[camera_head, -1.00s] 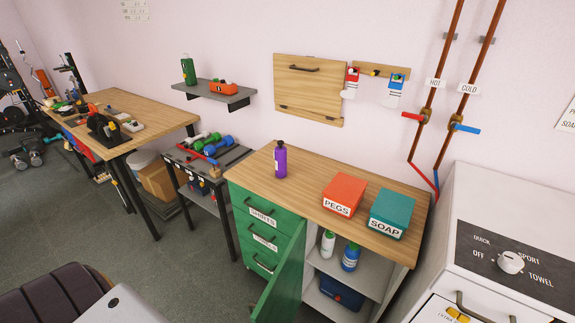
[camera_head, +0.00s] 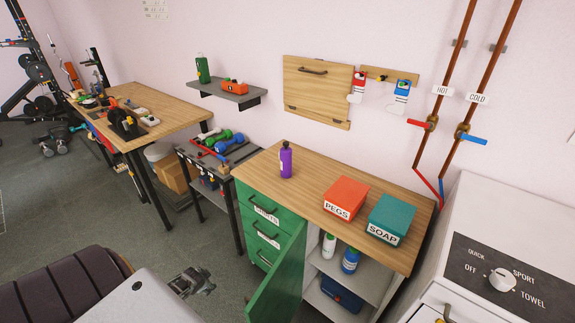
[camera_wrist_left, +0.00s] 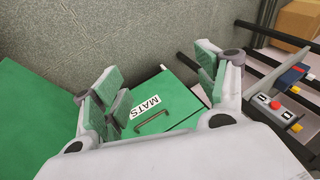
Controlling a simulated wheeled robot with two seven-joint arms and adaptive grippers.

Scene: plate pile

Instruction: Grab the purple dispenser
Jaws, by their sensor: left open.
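My left gripper (camera_head: 190,283) is low at the front, left of the green cabinet and well apart from the dispenser. In the left wrist view my left gripper (camera_wrist_left: 160,72) is open and empty, over the green drawer labelled MATS (camera_wrist_left: 165,112). The dispenser does not show in that view. My right gripper is not in view.
An orange PEGS box (camera_head: 345,195) and a teal SOAP box (camera_head: 391,217) sit right of the dispenser. The green cabinet door (camera_head: 282,272) stands open in front. A dumbbell rack (camera_head: 215,150) is at left, a white machine (camera_head: 505,240) at right. The worktop around the dispenser is clear.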

